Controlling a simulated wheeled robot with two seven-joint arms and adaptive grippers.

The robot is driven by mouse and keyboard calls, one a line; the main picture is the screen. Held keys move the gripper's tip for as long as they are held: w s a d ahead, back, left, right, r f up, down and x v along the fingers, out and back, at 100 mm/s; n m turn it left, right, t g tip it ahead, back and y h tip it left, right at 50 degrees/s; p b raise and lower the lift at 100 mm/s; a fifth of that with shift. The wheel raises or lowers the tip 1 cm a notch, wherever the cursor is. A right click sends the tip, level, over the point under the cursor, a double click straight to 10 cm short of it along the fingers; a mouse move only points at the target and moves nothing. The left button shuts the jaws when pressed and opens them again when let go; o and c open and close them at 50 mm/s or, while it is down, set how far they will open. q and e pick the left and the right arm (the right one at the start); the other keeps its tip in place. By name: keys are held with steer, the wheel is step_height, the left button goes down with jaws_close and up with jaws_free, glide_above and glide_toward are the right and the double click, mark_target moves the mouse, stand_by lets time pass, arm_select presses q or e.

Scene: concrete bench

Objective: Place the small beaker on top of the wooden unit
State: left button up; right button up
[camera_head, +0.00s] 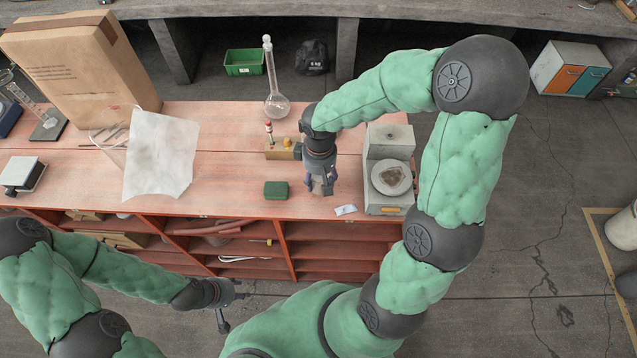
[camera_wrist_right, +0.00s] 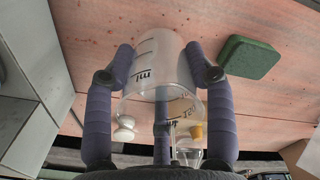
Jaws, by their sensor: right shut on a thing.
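The small beaker (camera_wrist_right: 158,62) is clear, with dark "ml" markings, and shows in the right wrist view. My right gripper (camera_wrist_right: 163,72) is shut on it, one finger on each side. In the head view, my right gripper (camera_head: 321,188) points down over the wooden unit's top, and the beaker is mostly hidden there. I cannot tell whether the beaker touches the surface. The wooden unit (camera_head: 230,185) has a long reddish top with open shelves below. My left gripper (camera_head: 232,308) is open and empty in front of the unit's shelves.
A green block (camera_head: 276,190) lies left of my right gripper. A grey instrument (camera_head: 389,140) stands right. A wooden block (camera_head: 281,150) with small items and a tall flask (camera_head: 276,105) stand behind. A white sheet (camera_head: 160,155) and cardboard box (camera_head: 80,65) are left.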

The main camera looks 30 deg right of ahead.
steer(key=shift+w+d+f, duration=0.1)
steer(key=shift+w+f, duration=0.25)
steer(key=shift+f, duration=0.05)
steer(key=shift+f+b, duration=0.6)
steer(key=shift+f, duration=0.85)
steer(key=shift+f, duration=0.15)
steer(key=o, duration=1.3)
steer(key=shift+r, duration=0.2)
step_height(320, 180, up, 12)
steer(key=p, duration=0.3)
